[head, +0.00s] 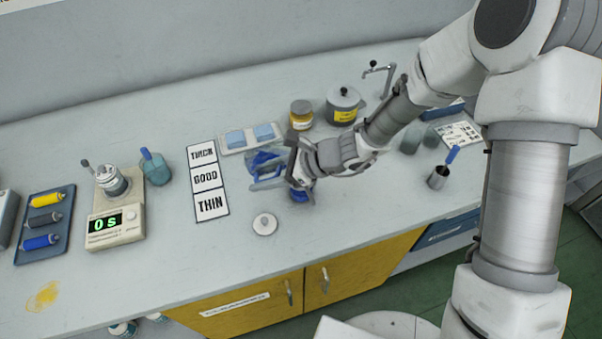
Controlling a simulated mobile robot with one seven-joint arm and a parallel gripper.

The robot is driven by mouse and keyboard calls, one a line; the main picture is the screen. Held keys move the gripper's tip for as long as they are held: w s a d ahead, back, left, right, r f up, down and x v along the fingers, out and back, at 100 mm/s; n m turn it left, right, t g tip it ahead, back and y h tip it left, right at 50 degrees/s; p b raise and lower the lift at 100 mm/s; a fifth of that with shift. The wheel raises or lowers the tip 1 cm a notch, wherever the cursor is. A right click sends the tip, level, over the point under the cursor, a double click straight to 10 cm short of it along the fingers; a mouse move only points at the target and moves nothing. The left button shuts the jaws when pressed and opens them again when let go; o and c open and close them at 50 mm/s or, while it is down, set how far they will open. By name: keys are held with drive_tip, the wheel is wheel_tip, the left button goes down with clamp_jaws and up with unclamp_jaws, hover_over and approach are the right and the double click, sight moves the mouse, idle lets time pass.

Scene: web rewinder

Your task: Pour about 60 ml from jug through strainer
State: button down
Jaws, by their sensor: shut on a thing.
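My gripper (291,178) is shut on a blue see-through vessel (266,161), which looks like the jug, above the middle of the bench. The gripper hides part of it, and its fill level cannot be made out. More blue shows just below the gripper (299,196). A cup with a pale top (111,181) stands on the timer unit (116,233), whose display reads 0 s. I cannot tell whether its top is the strainer. A teal container (156,170) with a blue-tipped piece stands right of the timer unit.
A card reading THICK, GOOD, THIN (207,180) lies left of the gripper. A small white disc (265,224) lies in front. A yellow jar (301,115) and a lidded pot (343,106) stand behind. A tray with several coloured tubes (44,223) is at left.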

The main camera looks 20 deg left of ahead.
drive_tip(key=shift+r, duration=0.1)
idle(0.7)
drive_tip(key=h+p, duration=0.1)
drive_tip(key=p, duration=0.2)
drive_tip(key=shift+r+h+p, duration=0.3)
drive_tip(key=shift+r+p, duration=0.1)
drive_tip(key=shift+d+f, duration=0.1)
drive_tip(key=shift+f, duration=0.05)
drive_tip(key=shift+t+h+p, duration=0.3)
drive_tip(key=shift+h+p, duration=0.2)
drive_tip(key=shift+p, duration=0.3)
idle(1.1)
